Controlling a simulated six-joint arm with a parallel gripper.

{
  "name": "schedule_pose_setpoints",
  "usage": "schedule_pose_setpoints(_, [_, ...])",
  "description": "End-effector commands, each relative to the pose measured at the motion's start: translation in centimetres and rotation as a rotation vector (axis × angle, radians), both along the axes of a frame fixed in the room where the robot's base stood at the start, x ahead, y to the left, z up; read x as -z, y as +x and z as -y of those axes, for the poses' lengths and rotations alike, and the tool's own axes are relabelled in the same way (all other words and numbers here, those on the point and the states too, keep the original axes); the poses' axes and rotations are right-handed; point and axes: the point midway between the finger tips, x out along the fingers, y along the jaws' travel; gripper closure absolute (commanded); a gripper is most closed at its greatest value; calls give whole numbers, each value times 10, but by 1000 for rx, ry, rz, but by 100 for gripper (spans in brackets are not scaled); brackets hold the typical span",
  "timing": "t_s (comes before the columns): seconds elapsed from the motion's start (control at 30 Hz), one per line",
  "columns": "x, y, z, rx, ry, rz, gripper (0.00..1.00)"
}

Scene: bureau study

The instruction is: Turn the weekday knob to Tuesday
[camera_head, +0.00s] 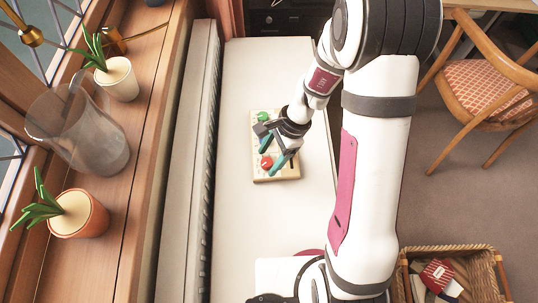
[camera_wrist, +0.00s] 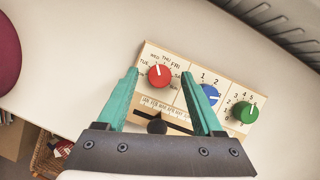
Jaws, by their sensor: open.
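A pale wooden calendar board (camera_head: 284,173) lies on the white surface; it also shows in the wrist view (camera_wrist: 150,48). Its red weekday knob (camera_wrist: 159,76) has a white pointer line that appears to point up toward WED; TUE is printed to the left of that. The red knob also shows in the head view (camera_head: 267,162). My gripper (camera_wrist: 160,74) is open, with one teal finger on each side of the red knob in the wrist view. I cannot tell whether the fingers touch it. My gripper also shows over the board in the head view (camera_head: 270,160).
A blue knob (camera_wrist: 208,96) and a green knob (camera_wrist: 246,113) sit right of the red one, the blue close to my right finger. A month slider has a black handle (camera_wrist: 157,127). The white surface (camera_head: 245,220) around the board is mostly clear. Potted plants stand on the left sill.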

Motion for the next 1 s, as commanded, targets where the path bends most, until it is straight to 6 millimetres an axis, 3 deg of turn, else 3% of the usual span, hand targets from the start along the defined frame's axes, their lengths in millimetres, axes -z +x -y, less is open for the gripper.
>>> schedule_pose_setpoints(0.33, [5,-1,-2,0,-1,0,32])
schedule_pose_setpoints(0.7, [5,-1,-2,0,0,-1,98])
schedule_pose_setpoints(1.0, [5,-1,-2,-17,0,-1,100])
